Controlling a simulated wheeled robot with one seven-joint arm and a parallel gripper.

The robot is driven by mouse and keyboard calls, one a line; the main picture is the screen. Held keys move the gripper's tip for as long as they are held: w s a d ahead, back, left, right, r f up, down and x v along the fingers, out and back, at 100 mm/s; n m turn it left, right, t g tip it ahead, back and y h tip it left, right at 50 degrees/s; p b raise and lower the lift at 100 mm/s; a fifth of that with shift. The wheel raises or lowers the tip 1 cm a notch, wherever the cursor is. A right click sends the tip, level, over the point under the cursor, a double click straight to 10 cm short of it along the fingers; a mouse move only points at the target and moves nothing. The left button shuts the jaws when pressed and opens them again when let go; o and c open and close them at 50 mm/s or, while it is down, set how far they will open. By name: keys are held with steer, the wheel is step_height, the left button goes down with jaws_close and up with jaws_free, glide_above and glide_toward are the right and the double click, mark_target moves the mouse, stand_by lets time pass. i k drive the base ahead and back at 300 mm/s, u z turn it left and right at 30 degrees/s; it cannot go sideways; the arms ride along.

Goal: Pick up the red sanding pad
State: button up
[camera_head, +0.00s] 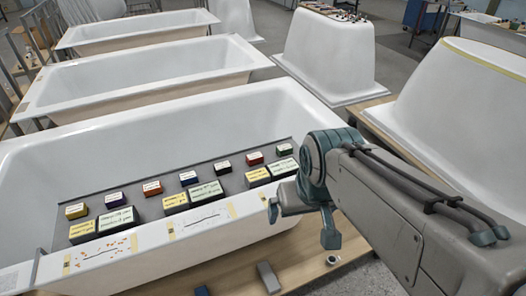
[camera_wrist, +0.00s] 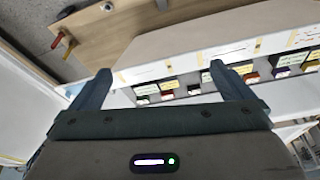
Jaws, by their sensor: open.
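Two small red blocks with pale label tops sit on the dark grey tray (camera_head: 232,181) in the nearest bathtub: one red pad (camera_head: 255,159) at the right, another red pad (camera_head: 152,188) left of the middle. I cannot tell which is meant. My gripper (camera_head: 302,222) is open and empty, right of the tray and over the tub's near right rim, apart from both pads. In the wrist view my gripper (camera_wrist: 160,68) shows spread fingers with nothing between them. A reddish block (camera_wrist: 252,77) shows small beyond the right finger.
Other yellow, blue, green and black blocks share the tray, including larger yellow (camera_head: 175,202) and green-dark (camera_head: 207,194) ones close by. The tub's front rim (camera_head: 130,252) carries taped strips. A wooden board (camera_head: 235,272) holds small items. White upturned shells (camera_head: 325,55) stand behind.

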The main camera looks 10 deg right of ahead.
mark_target(258, 158)
steer(key=u, duration=0.55)
steer(key=k, duration=1.25)
steer(key=u, duration=0.05)
steer(key=i, duration=0.35)
steer(key=z, duration=0.9)
steer(key=i, duration=1.55)
steer(key=u, duration=0.75)
